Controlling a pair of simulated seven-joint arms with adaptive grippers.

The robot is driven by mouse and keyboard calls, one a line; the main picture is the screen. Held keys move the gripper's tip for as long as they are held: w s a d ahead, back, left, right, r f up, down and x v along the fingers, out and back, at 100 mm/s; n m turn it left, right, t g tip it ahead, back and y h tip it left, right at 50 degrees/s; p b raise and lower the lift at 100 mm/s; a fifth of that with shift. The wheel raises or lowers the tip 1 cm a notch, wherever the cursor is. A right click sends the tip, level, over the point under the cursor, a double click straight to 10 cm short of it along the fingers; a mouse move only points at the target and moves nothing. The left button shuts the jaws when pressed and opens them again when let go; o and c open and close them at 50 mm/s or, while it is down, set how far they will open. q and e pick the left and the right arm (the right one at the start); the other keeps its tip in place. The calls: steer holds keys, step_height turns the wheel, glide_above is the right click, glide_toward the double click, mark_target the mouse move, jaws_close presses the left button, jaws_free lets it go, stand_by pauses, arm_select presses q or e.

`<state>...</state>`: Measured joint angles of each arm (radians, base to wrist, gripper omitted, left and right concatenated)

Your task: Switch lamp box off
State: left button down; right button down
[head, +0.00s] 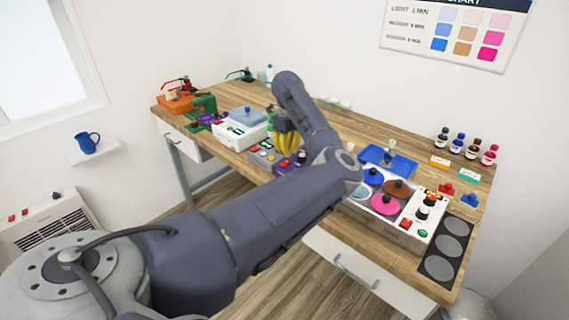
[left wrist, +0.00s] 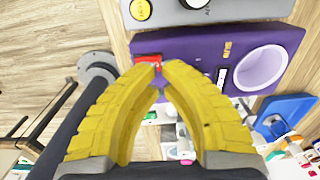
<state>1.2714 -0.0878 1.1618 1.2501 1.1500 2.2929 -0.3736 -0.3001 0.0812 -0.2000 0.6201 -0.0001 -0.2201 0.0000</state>
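A purple box with a red switch (left wrist: 147,58) and a round white-rimmed opening (left wrist: 262,68) lies under my left gripper in the left wrist view; I take this purple box (left wrist: 195,50) for the lamp box. In the head view the purple box (head: 284,167) is partly hidden by my arm. My left gripper (left wrist: 160,68) has yellow fingers whose tips come together right at the red switch, with nothing seen between them. Whether they touch the switch I cannot tell. The left gripper points down in the head view (head: 287,150). My right gripper is not in view.
A grey button box (head: 263,154) stands beside the purple box. A white box with a blue top (head: 243,125) is left of it. To the right are a tray of coloured discs (head: 385,203), a white control box (head: 425,212) and small bottles (head: 458,145).

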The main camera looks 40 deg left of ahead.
mark_target(288, 161)
arm_select(q)
steer(key=shift+f, duration=1.95)
stand_by(1.6)
steer(key=shift+r, duration=0.1)
steer(key=shift+r, duration=3.4)
